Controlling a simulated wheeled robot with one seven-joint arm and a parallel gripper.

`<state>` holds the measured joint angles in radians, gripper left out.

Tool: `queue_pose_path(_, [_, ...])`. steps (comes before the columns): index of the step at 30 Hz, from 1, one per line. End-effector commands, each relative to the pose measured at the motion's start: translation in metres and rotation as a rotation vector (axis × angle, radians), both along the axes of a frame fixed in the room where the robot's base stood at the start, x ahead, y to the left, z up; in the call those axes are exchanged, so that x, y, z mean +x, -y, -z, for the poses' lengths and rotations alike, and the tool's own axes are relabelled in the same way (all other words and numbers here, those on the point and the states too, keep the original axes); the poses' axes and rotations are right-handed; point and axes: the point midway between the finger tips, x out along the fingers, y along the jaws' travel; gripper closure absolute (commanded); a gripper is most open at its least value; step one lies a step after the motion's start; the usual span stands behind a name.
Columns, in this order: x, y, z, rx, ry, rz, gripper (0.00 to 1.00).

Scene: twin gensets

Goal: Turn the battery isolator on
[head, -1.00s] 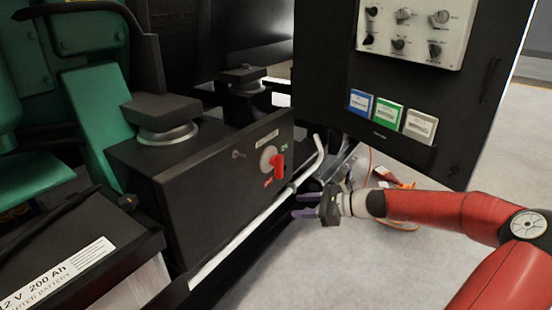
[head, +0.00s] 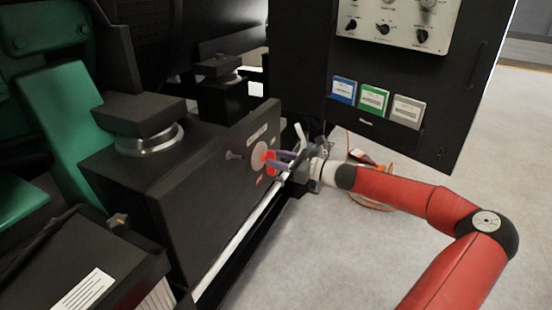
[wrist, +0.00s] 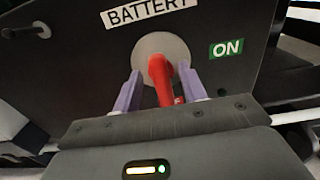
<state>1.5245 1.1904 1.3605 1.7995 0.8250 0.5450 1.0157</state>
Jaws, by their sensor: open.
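The battery isolator is a red handle (wrist: 161,78) on a round grey plate (wrist: 148,47), set in the face of a black box (head: 205,190). In the wrist view the handle points down, leaning slightly right, with a green ON label (wrist: 226,48) to its right and a BATTERY label (wrist: 150,10) above. A red label shows partly behind my gripper. My gripper (wrist: 160,92) is open, with one purple finger on each side of the handle. In the head view my gripper (head: 282,158) is at the box face and partly covers the handle (head: 269,160).
A black control panel (head: 390,130) with coloured labels and knobs stands right of and behind my gripper. A white pipe (head: 235,245) runs below the box. A battery (head: 90,280) sits at lower left. Open floor (head: 330,260) lies to the right.

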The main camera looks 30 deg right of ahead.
Motion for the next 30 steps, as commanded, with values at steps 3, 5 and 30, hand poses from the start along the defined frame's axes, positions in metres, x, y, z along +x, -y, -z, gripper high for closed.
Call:
queue_pose_path(3, [0.0058, -0.0043, -0.0001, 0.0, 0.0, 0.001, 0.58])
queue_pose_path(5, [0.0068, -0.0052, 0.0, -0.001, 0.001, 0.001, 0.58])
queue_pose_path(30, [0.0065, -0.0055, 0.0007, -0.027, 0.02, 0.001, 1.0])
